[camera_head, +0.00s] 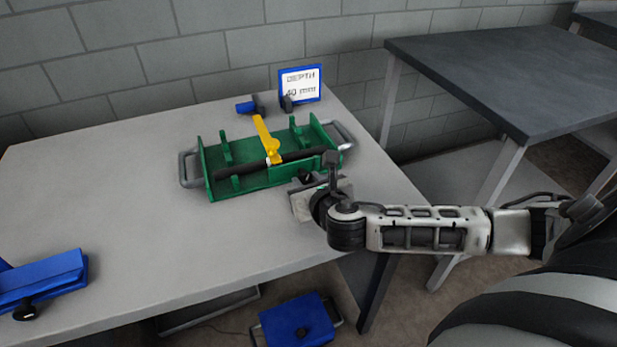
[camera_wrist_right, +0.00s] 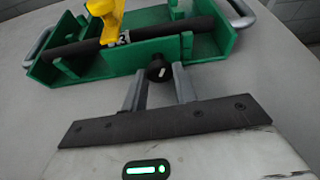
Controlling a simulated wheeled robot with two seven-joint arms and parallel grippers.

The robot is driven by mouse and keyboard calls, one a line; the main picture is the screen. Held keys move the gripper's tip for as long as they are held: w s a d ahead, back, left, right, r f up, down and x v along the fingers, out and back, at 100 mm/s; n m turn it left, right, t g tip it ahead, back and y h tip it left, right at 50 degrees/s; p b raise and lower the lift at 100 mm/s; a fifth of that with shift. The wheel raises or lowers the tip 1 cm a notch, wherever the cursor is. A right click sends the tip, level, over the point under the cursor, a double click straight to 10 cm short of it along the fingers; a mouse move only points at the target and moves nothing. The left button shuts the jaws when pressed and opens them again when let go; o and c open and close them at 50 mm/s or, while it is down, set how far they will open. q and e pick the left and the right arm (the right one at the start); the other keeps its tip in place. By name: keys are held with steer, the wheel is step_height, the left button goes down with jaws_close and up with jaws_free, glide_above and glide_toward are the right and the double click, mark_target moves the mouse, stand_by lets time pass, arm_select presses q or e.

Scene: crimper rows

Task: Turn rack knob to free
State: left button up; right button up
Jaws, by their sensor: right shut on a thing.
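The green rack (camera_head: 235,184) stands on the grey table, with a dark rod (camera_head: 240,167) lying along it and a yellow lever (camera_head: 265,138) across the rod. In the right wrist view the rack's green front wall (camera_wrist_right: 110,75) faces me. A round black knob (camera_wrist_right: 158,70) with a small white mark sits at the front of the rack. My right gripper (camera_wrist_right: 159,80) has its two grey fingers on either side of the knob and is shut on it. My left gripper is not in view.
A blue fixture (camera_head: 45,280) is at the table's left front. A blue case (camera_head: 298,322) is below the front edge. A dark table (camera_head: 500,75) stands to the right. The left middle is clear.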

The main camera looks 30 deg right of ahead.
steer(key=shift+r+n+p, duration=0.3)
steer(key=shift+r+p, duration=0.2)
steer(key=shift+p, duration=0.4)
steer(key=n+h+p, duration=0.1)
steer(key=p, duration=0.2)
steer(key=shift+a+g, duration=0.1)
steer(key=shift+g, duration=0.2)
steer(key=shift+f+n+h+p, duration=0.45)
steer(key=shift+n+p, duration=0.25)
steer(key=shift+p, duration=0.45)
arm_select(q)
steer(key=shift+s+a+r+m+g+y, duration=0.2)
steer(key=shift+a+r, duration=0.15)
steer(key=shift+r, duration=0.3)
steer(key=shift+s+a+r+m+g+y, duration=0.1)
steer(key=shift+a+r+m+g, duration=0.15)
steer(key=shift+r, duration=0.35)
arm_select(e)
steer(key=shift+f, duration=0.1)
steer(key=o, duration=1)
steer(key=shift+c, duration=0.2)
